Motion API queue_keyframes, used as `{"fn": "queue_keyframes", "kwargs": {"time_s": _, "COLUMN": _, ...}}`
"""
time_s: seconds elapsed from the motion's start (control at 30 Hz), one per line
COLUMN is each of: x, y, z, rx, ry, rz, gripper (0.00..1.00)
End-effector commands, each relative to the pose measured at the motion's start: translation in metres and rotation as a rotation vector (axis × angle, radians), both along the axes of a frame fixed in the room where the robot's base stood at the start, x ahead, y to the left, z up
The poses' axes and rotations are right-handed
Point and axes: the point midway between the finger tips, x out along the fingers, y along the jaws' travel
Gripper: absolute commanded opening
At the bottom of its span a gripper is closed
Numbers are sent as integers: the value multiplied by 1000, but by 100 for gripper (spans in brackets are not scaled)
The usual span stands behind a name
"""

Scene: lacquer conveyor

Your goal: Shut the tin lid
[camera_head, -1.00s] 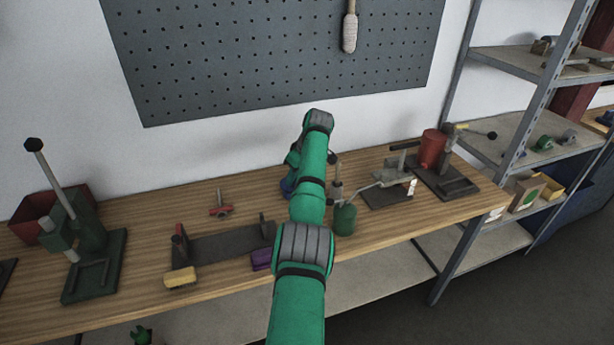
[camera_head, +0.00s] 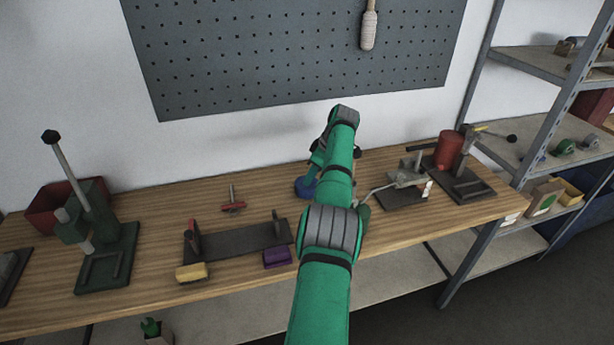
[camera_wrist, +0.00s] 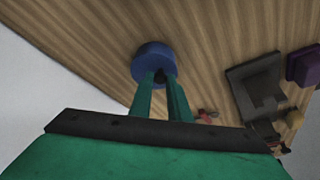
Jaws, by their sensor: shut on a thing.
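A blue round tin (camera_head: 304,188) stands on the wooden bench, partly behind my arm in the head view. It also shows in the wrist view (camera_wrist: 150,58) as a short blue cylinder on the wood. My gripper (camera_wrist: 162,76) reaches down to it, and its two green fingers are shut on the near part of the tin. I cannot tell the lid from the body, nor whether the lid sits flush. In the head view my arm hides the fingertips.
Left of the tin lie a dark plate fixture (camera_head: 236,243), a red-handled tool (camera_head: 233,204), a yellow block (camera_head: 192,272) and a purple block (camera_head: 277,257). A grey clamp (camera_head: 405,185) and red cylinder (camera_head: 448,150) stand right.

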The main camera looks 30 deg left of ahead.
Motion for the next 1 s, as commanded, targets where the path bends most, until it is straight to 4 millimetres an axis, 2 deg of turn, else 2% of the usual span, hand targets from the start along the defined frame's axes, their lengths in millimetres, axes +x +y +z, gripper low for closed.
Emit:
{"fn": "queue_keyframes", "kwargs": {"time_s": 0.17, "x": 0, "y": -2, "z": 1, "rx": -3, "ry": 3, "rz": 0, "gripper": 0}}
{"fn": "queue_keyframes", "kwargs": {"time_s": 0.2, "x": 0, "y": -2, "z": 1, "rx": -2, "ry": 3, "rz": -1, "gripper": 26}}
{"fn": "queue_keyframes", "kwargs": {"time_s": 0.23, "x": 0, "y": -2, "z": 1, "rx": -2, "ry": 2, "rz": -1, "gripper": 33}}
{"fn": "queue_keyframes", "kwargs": {"time_s": 0.27, "x": 0, "y": -2, "z": 1, "rx": -2, "ry": 2, "rz": -1, "gripper": 35}}
{"fn": "queue_keyframes", "kwargs": {"time_s": 0.53, "x": -1, "y": 0, "z": 1, "rx": -2, "ry": 1, "rz": 2, "gripper": 35}}
{"fn": "queue_keyframes", "kwargs": {"time_s": 0.67, "x": 0, "y": -1, "z": 6, "rx": -1, "ry": -1, "rz": 1, "gripper": 35}}
{"fn": "queue_keyframes", "kwargs": {"time_s": 0.83, "x": 2, "y": -11, "z": 27, "rx": -1, "ry": -2, "rz": 0, "gripper": 35}}
{"fn": "queue_keyframes", "kwargs": {"time_s": 1.0, "x": 4, "y": -25, "z": 60, "rx": 0, "ry": -2, "rz": -2, "gripper": 35}}
